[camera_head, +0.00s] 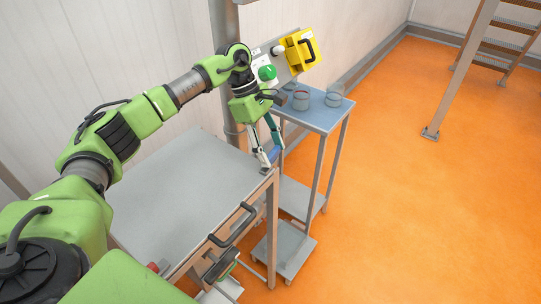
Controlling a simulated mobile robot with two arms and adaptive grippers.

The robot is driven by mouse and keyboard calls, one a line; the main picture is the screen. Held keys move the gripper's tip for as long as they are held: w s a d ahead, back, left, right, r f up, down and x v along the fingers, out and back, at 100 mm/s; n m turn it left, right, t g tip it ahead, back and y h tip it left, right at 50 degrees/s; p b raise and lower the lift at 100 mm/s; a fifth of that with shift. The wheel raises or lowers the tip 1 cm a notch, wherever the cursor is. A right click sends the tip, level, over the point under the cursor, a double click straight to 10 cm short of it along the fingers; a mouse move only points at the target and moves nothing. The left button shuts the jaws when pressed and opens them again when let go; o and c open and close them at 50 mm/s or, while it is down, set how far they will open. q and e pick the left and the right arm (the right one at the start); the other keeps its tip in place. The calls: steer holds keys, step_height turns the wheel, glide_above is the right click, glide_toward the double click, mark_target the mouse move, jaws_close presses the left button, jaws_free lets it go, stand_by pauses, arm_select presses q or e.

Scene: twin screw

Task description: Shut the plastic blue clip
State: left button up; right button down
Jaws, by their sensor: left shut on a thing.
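The blue clip (274,154) is a small blue piece near the far right corner of the grey table. My left gripper (269,157) points down over this corner and is shut on the blue clip. Its fingers hide part of the clip, and the clip is too small to tell whether its parts are closed together. My right gripper is not in view.
The grey table (190,190) has a bare top and a black handle (232,226) at its front edge. Behind stands a blue-topped trolley (318,117) with several containers. A yellow box (300,50) and a green button (267,73) are by the post.

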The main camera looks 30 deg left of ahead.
arm_select(q)
steer(key=shift+m+g+b, duration=0.3)
steer(key=shift+m+b, duration=0.15)
steer(key=shift+m, duration=0.25)
steer(key=o, duration=1.1)
steer(key=shift+r, duration=0.1)
steer(key=v, duration=1.2)
steer(key=shift+w+d, duration=0.1)
steer(key=shift+d, duration=0.05)
